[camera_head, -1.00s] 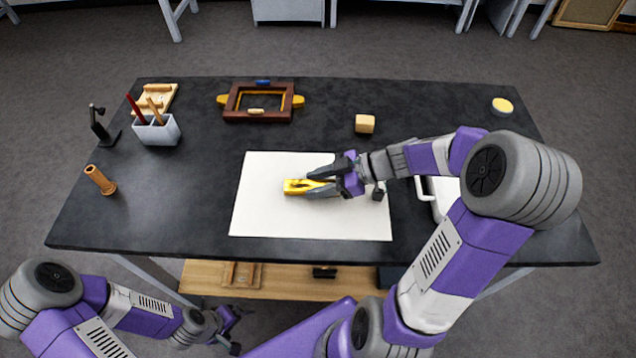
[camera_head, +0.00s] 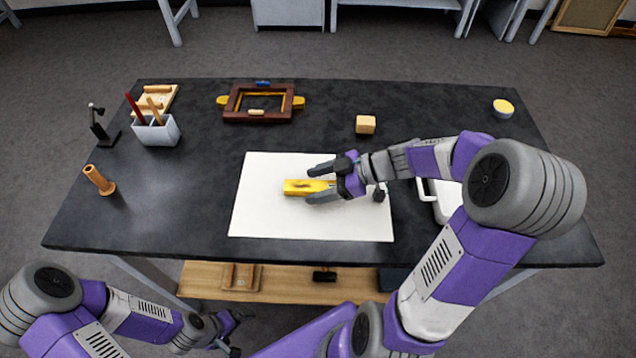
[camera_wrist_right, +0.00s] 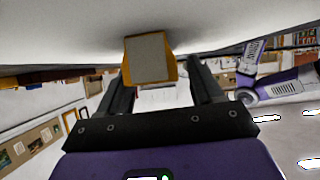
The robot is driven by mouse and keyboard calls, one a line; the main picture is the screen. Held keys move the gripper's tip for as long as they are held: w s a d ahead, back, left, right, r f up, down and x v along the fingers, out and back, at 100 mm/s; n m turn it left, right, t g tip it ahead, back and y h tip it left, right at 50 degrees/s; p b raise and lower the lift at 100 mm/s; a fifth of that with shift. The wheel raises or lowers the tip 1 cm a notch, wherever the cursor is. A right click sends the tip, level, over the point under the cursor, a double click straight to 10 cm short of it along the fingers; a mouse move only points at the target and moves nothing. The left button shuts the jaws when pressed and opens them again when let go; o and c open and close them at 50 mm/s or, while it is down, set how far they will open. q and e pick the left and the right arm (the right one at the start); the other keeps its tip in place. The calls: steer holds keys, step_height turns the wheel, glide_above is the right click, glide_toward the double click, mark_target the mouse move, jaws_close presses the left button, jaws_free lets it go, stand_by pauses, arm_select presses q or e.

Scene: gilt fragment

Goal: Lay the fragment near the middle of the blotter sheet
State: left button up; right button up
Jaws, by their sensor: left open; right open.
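The gilt fragment (camera_head: 300,187) is a gold-yellow piece lying on the white blotter sheet (camera_head: 265,220), close to its middle. My right gripper (camera_head: 316,184) is open, with one finger on each side of the fragment's right end. In the right wrist view the fragment (camera_wrist_right: 149,60) shows a pale end face with a gold rim between the spread fingers, apart from both, against the pale sheet. My left gripper (camera_head: 236,332) is open and empty, low in front of the table at the bottom left.
A dark wooden frame (camera_head: 240,114) with gold parts lies at the table's back. A pale block (camera_head: 365,124) stands right of it. A white tray (camera_head: 445,200) is partly hidden by my right arm.

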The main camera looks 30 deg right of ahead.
steer(key=shift+s+f+p, duration=0.25)
steer(key=shift+f+p, duration=0.15)
steer(key=shift+p, duration=0.05)
steer(key=shift+w+r+p, duration=0.15)
steer(key=shift+r+p, duration=0.4)
steer(key=shift+p, duration=0.5)
steer(key=p+v, duration=0.1)
steer(key=v, duration=0.9)
steer(key=shift+d+r, duration=0.15)
steer(key=shift+d, duration=0.25)
steer(key=shift+s+d+r, duration=0.3)
steer(key=shift+d, duration=0.15)
